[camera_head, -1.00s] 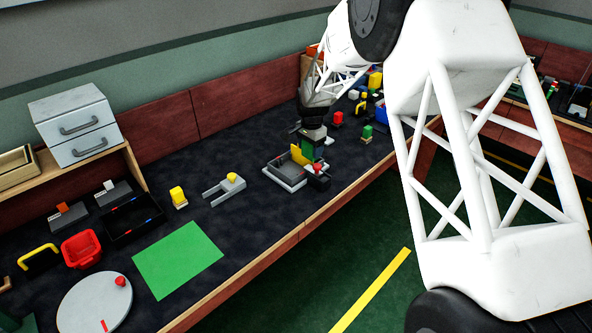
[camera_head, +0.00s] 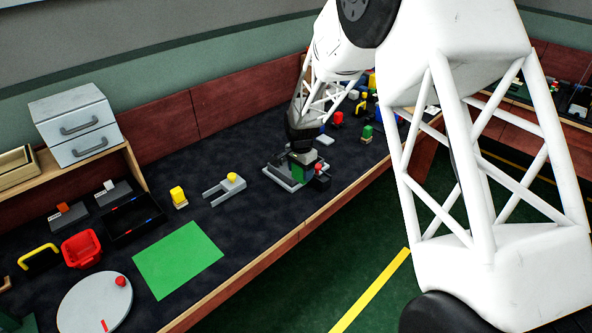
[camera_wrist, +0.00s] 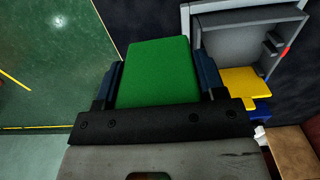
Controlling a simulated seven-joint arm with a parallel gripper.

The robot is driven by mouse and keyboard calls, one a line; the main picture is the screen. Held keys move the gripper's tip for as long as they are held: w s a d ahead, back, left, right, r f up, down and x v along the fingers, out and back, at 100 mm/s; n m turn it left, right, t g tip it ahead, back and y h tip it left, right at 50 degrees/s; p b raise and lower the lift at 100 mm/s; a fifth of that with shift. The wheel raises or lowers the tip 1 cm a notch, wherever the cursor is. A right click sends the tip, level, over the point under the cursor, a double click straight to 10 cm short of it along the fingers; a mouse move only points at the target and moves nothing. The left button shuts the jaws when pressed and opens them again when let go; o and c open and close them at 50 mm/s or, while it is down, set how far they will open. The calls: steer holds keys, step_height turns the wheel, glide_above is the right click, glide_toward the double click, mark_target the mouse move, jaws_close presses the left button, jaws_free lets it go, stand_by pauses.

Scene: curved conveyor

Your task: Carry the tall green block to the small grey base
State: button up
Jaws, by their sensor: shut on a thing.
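The tall green block (camera_head: 298,173) is held upright below my gripper (camera_head: 301,157), over or beside a grey tray-like fixture (camera_head: 277,179). In the wrist view the block (camera_wrist: 158,72) fills the space between the two dark blue fingers of my gripper (camera_wrist: 160,82), which are shut on it. The block's lower end is hidden, so I cannot tell if it touches anything. A small light grey plate (camera_head: 325,140) lies flat on the table behind the gripper. I cannot tell for sure whether it is the small grey base.
A black and red piece (camera_head: 320,176) stands just right of the block. In the wrist view a yellow part (camera_wrist: 246,82) and a grey walled fixture (camera_wrist: 236,40) are close by. A grey forked holder (camera_head: 224,190) is to the left. A green mat (camera_head: 178,259) lies nearer.

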steer(key=shift+s+d+f, duration=0.5)
steer(key=shift+d+f, duration=0.1)
steer(key=shift+d, duration=0.15)
steer(key=shift+w, duration=0.15)
steer(key=w+a, duration=0.1)
steer(key=w, duration=0.4)
steer(key=w+a+f, duration=0.1)
steer(key=w, duration=0.4)
steer(key=w+a, duration=0.1)
steer(key=w, duration=0.4)
steer(key=shift+w+a+f, duration=0.15)
steer(key=shift+w+f, duration=0.1)
steer(key=shift+f, duration=0.1)
steer(key=shift+f, duration=1.65)
steer(key=shift+s+f, duration=0.1)
steer(key=shift+f, duration=0.65)
